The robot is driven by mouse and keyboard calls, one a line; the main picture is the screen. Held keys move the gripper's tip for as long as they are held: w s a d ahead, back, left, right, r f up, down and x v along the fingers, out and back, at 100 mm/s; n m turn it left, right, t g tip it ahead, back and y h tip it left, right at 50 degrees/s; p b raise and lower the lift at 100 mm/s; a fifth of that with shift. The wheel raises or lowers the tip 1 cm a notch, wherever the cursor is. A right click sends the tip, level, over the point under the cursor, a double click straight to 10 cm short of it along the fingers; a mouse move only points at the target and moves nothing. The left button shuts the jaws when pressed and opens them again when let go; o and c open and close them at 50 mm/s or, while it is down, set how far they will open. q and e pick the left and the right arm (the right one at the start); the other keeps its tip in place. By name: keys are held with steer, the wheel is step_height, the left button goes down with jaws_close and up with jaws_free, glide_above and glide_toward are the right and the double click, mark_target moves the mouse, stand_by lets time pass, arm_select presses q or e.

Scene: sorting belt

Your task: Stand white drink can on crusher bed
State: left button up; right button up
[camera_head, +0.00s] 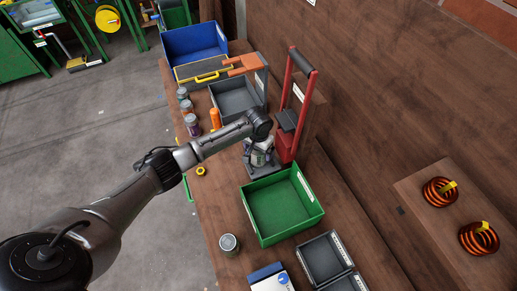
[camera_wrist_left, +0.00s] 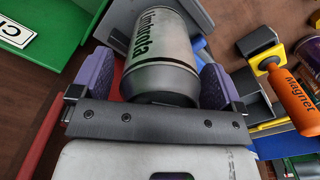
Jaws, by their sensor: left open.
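The white drink can (camera_wrist_left: 162,55), with dark lettering, lies between the purple finger pads of my left gripper (camera_wrist_left: 158,85) in the left wrist view. The fingers are open, one on each side of the can. In the head view my left gripper (camera_head: 262,150) is low over the grey base of the crusher (camera_head: 285,147), which has a red frame and a long lever with a black grip. The can (camera_head: 258,159) shows only partly there, at the crusher bed, and the contact under it is hidden. My right gripper is out of view.
A green bin (camera_head: 282,207) stands just in front of the crusher. A grey bin (camera_head: 236,98) and a blue bin (camera_head: 194,47) are behind. An orange magnet (camera_head: 215,118) and several cans are to the left. Another can (camera_head: 229,244) stands near the front.

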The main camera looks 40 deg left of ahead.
arm_select(q)
step_height(320, 180, up, 12)
steer(key=s+d+f+m+t+h, duration=0.1)
steer(key=s+d+f+m, duration=0.3)
steer(key=s+d+f, duration=0.85)
steer(key=s+r+t, duration=0.1)
steer(key=s, duration=1)
steer(key=s+r+t, duration=0.1)
steer(key=s+r, duration=0.1)
steer(key=s, duration=0.9)
steer(key=shift+d+r+n+t+y, duration=0.25)
steer(key=shift+r+n+t+y, duration=0.05)
steer(key=shift+y, duration=0.1)
steer(key=shift+w, duration=0.1)
steer(key=shift+c, duration=0.2)
